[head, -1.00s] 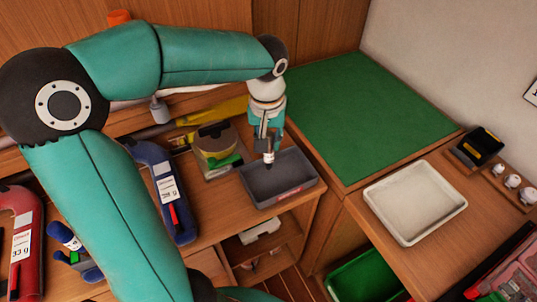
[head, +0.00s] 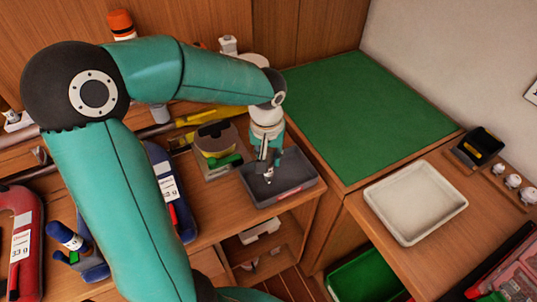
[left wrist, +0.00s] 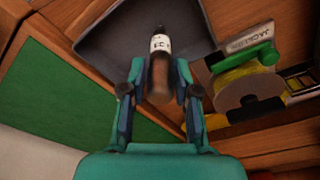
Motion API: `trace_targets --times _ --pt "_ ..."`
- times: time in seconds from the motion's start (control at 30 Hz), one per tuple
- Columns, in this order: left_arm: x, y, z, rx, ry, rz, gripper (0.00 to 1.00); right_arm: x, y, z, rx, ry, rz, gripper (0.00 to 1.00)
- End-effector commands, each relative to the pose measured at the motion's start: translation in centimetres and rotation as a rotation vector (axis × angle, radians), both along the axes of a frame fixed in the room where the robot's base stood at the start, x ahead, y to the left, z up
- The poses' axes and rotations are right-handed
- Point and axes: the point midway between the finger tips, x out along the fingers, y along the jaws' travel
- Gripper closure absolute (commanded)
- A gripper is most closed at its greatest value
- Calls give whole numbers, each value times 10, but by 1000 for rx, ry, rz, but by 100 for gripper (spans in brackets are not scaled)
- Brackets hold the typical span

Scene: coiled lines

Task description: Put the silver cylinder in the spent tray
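The silver cylinder (left wrist: 160,62), with a white printed label and dark end, is between my left gripper's fingers in the left wrist view. It shows small below the fingers in the head view (head: 268,179). My left gripper (head: 268,168) points down inside the dark grey tray, which has a red label too small to read (head: 292,193); I take this as the spent tray. Whether the cylinder touches the tray floor is unclear. My right gripper is not in view.
A white tray (head: 415,203) is on the right bench. A green mat (head: 365,110) lies behind, clear. Blue (head: 170,195) and red (head: 22,240) holders are at left.

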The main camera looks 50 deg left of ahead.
Motion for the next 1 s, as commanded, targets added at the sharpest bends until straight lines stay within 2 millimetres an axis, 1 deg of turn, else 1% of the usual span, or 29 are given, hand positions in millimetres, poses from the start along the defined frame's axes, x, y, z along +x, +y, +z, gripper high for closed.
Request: trace_targets --times 0.03,0.07,0.1,0.37,0.47,0.53,0.67,0.9,1.0 --pt "0 0 0 0 0 0 57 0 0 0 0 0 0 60" --pt "0 0 0 0 0 0 52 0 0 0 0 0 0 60" --pt "0 0 0 0 0 0 50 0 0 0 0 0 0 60" --pt "0 0 1 -1 1 0 50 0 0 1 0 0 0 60" --pt "0 0 4 -1 1 -1 50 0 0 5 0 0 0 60" --pt "0 0 9 1 -3 -1 50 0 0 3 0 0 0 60" --pt "-1 -2 28 2 -6 -1 50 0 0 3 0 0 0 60" --pt "-5 -6 77 2 -6 -2 50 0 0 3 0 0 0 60" --pt "-8 -7 95 0 -5 -3 50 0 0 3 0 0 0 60"
